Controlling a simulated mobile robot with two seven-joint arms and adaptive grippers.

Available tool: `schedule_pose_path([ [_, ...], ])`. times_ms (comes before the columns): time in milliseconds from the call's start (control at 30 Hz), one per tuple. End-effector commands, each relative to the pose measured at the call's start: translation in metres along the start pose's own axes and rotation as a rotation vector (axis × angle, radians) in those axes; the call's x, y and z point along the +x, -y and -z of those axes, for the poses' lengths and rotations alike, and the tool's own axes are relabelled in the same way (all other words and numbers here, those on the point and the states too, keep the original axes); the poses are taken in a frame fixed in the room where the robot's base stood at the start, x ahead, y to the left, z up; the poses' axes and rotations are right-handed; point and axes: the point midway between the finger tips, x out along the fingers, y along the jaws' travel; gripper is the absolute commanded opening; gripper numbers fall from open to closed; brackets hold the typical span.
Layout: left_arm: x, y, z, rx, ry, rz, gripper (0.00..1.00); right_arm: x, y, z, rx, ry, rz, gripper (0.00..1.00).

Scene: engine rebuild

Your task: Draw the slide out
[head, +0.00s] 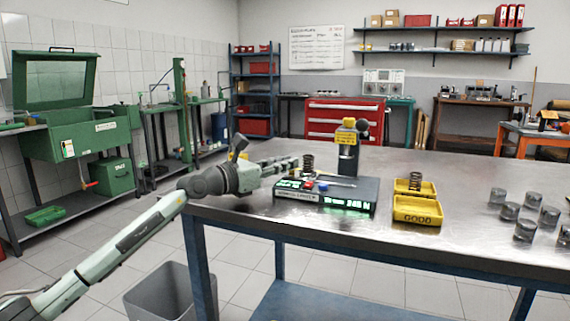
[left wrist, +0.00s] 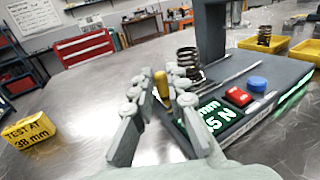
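The spring tester (head: 325,200) stands on the steel bench, with a dark base, a lit green readout and an upright column (head: 347,158) with a yellow head. A coil spring (head: 308,163) stands at its left end; the left wrist view shows this spring (left wrist: 187,58) just past my fingertips. My left gripper (head: 289,163) reaches in at the tester's left side. In the left wrist view a brass-coloured knob (left wrist: 162,88) sits between my left fingers (left wrist: 161,80), which look closed on it. The slide itself is mostly hidden by my fingers. My right gripper is out of view.
A yellow tray marked GOOD (head: 417,211) stands right of the tester, with a yellow bin and spring behind it. Several metal cylinders (head: 525,230) stand further right. A yellow "TEST AT 38 mm" block (left wrist: 29,131) sits left of my fingers. The bench between is bare.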

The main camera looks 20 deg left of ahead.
Motion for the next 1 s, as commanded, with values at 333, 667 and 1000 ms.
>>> schedule_pose_path([
  [333, -0.001, -0.003, -0.001, 0.002, 0.000, -0.006, 0.23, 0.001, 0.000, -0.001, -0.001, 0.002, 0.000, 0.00],
  [667, -0.045, -0.004, 0.002, 0.005, -0.005, -0.007, 0.23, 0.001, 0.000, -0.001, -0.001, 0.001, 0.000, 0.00],
  [1000, -0.109, -0.004, 0.002, 0.002, -0.005, -0.008, 0.23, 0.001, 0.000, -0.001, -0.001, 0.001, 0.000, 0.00],
])
